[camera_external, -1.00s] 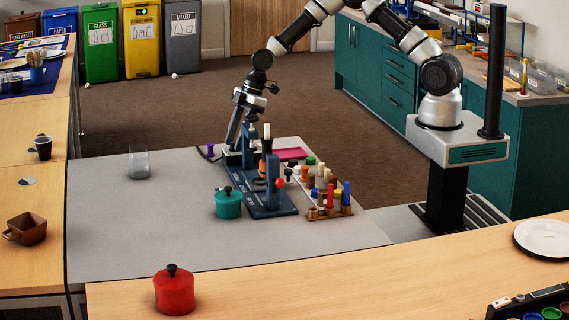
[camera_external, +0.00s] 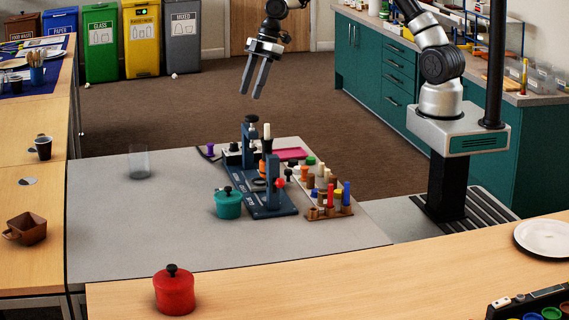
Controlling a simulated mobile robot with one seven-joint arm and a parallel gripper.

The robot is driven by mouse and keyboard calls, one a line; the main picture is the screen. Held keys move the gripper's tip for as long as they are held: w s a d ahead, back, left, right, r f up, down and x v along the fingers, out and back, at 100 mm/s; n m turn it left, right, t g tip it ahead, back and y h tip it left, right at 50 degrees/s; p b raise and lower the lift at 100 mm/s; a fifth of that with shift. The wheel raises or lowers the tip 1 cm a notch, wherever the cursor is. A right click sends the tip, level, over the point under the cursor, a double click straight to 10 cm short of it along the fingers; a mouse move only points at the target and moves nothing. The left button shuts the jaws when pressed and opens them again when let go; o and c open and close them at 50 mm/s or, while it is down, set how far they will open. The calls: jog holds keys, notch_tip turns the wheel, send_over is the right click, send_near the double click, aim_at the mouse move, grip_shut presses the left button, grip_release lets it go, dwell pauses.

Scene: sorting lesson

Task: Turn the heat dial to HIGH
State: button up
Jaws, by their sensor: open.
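My gripper (camera_external: 250,94) is high above the far edge of the grey table. Its two dark fingers are apart, point down and hold nothing. Below it stands a dark blue bench device (camera_external: 270,205) with upright posts and a small red knob (camera_external: 280,183) on its near post. A white and dark unit (camera_external: 233,155) sits at its far end, partly hidden by a post. I cannot make out the heat dial or any HIGH marking at this size.
A teal lidded pot (camera_external: 228,206) stands left of the device, and a rack of coloured pegs (camera_external: 330,203) right of it. A clear glass (camera_external: 139,163) stands farther left. A red pot (camera_external: 174,292) is on the near wooden counter. The table's left front is free.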

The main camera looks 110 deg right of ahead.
jog(key=s+a+r+h+p, duration=0.1)
jog(key=s+a+r+p, duration=0.2)
jog(key=a+r, duration=0.4)
jog(key=s+a+r+n+g+h+p, duration=0.1)
jog(key=s+a+r+p, duration=0.3)
jog(key=a+r, duration=0.4)
jog(key=shift+s+a+h, duration=0.4)
jog(key=shift+s+a, duration=0.3)
jog(key=shift+s, duration=0.1)
jog(key=m+t, duration=0.1)
jog(key=m, duration=0.5)
send_near(234, 147)
jog(key=shift+y, duration=0.3)
jog(key=b+x, duration=0.1)
jog(key=x, duration=0.1)
jog(key=d+b+x, duration=0.1)
jog(key=x, duration=0.2)
jog(key=b+x, duration=0.1)
jog(key=x, duration=0.1)
jog(key=shift+w+d+f, duration=0.1)
jog(key=shift+d+f, duration=0.1)
jog(key=shift+d, duration=0.2)
